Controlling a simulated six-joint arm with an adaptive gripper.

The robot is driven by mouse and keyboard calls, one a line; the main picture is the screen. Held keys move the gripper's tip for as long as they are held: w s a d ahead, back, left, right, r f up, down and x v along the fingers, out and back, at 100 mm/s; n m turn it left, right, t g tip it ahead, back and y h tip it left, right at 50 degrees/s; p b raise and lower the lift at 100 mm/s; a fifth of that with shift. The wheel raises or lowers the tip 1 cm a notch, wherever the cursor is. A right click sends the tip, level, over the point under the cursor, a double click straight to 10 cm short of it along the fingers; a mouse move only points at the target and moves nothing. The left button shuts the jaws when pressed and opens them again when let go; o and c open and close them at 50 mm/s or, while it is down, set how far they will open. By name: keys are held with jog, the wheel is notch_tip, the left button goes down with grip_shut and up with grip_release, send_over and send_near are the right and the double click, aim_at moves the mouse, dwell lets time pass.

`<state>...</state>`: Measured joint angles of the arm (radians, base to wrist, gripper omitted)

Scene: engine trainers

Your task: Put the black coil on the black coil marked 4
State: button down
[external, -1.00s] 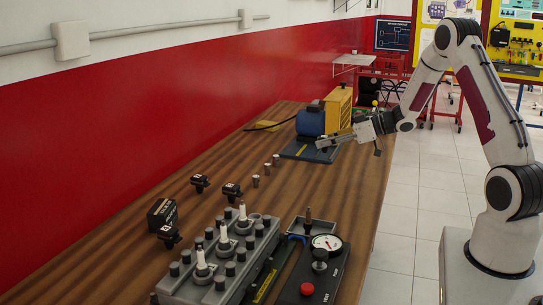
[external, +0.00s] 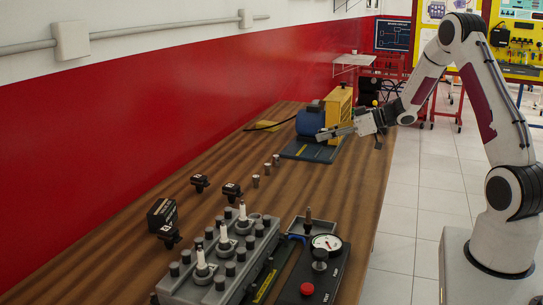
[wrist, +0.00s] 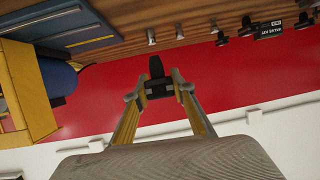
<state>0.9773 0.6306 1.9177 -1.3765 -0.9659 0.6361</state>
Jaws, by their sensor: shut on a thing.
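My gripper (external: 324,133) is shut on a black coil (wrist: 157,72), which sits between the two fingertips in the wrist view (wrist: 159,88). In the external view the held coil is too small and dark to tell apart. My gripper is above the far part of the table, in front of the blue motor. Other black coils lie on the table: one (external: 199,182) near the wall, one (external: 231,191) to its right, and one (external: 170,237) by the black box. I cannot read a 4 on any of them.
A grey engine block (external: 215,284) with white spark plugs stands at the front. A black box (external: 161,214), a gauge panel (external: 327,262), small metal cylinders (external: 266,168), a blue motor (external: 310,121) and a yellow box (external: 339,105) are on the table.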

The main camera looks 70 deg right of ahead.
jog(key=w+a+n+g+y, duration=0.1)
jog(key=w+a+n+y, duration=0.1)
jog(key=w+a, duration=0.55)
jog(key=w+a+n+g+y, duration=0.1)
jog(key=w+a+n+y, duration=0.25)
jog(key=a, duration=0.75)
jog(key=w+a+n+g+y, duration=0.1)
jog(key=w+a+y, duration=0.1)
jog(key=w+a, duration=0.65)
jog(key=w+a+r+n+g+y, duration=0.2)
jog(key=a+r+n, duration=0.1)
jog(key=a, duration=1.1)
jog(key=w+a+r+n+g+y, duration=0.1)
jog(key=w+a+r+n+g, duration=0.1)
jog(key=a, duration=1.3)
jog(key=shift+a+r+n+g+y, duration=0.15)
jog(key=shift+r+n+g+y, duration=0.2)
jog(key=shift+r+n+g, duration=0.25)
jog(key=shift+w+f, duration=0.1)
jog(key=shift+f, duration=0.1)
